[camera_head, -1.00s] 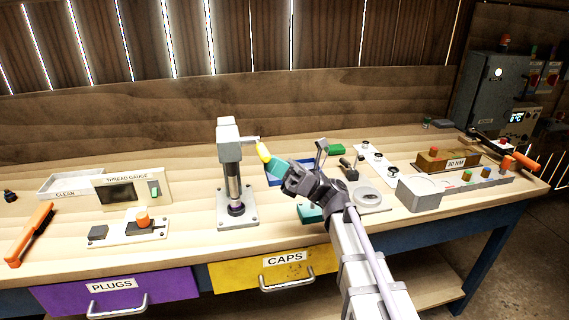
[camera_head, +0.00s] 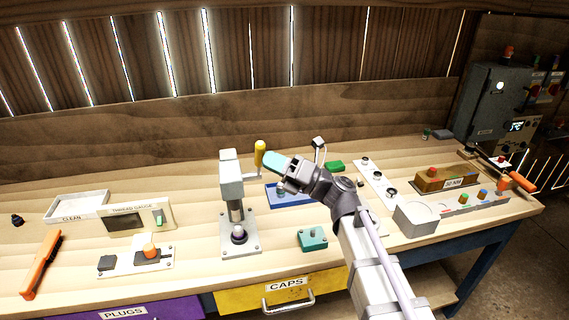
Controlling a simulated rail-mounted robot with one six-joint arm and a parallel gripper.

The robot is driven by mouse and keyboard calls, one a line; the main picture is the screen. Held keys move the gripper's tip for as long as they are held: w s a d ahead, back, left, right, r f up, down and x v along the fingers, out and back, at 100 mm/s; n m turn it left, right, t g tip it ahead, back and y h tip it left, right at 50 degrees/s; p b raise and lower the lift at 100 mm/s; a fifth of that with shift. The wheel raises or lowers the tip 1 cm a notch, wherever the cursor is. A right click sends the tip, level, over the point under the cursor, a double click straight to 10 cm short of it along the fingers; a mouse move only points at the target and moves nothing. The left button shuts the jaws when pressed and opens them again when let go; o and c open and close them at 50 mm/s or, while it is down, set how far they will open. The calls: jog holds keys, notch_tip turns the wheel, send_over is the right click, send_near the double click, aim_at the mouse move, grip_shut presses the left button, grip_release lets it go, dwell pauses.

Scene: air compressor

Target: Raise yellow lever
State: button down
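The yellow lever (camera_head: 260,153) stands nearly upright on the right side of the grey head (camera_head: 230,167) of a column press, whose base plate (camera_head: 253,243) rests on the bench. My gripper (camera_head: 270,160) comes in from the right, with its teal fingertip end right beside the lower part of the yellow grip. Whether it touches the lever or has a gap to it cannot be made out. Only one finger side shows clearly, so its opening is hidden.
A blue tray (camera_head: 295,203) lies under my gripper, and a teal block (camera_head: 312,240) is right of the press base. The thread gauge (camera_head: 138,217) stands to the left. A grey box (camera_head: 416,222) and several small parts fill the right side.

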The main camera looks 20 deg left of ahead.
jog(key=w+a+r+p, duration=0.2)
jog(key=w+a+r, duration=0.1)
jog(key=w, duration=0.3)
jog(key=shift+w+a, duration=0.15)
jog(key=shift+a, duration=0.5)
jog(key=shift+r, duration=0.1)
jog(key=d+r+p, duration=0.1)
jog(key=d, duration=0.9)
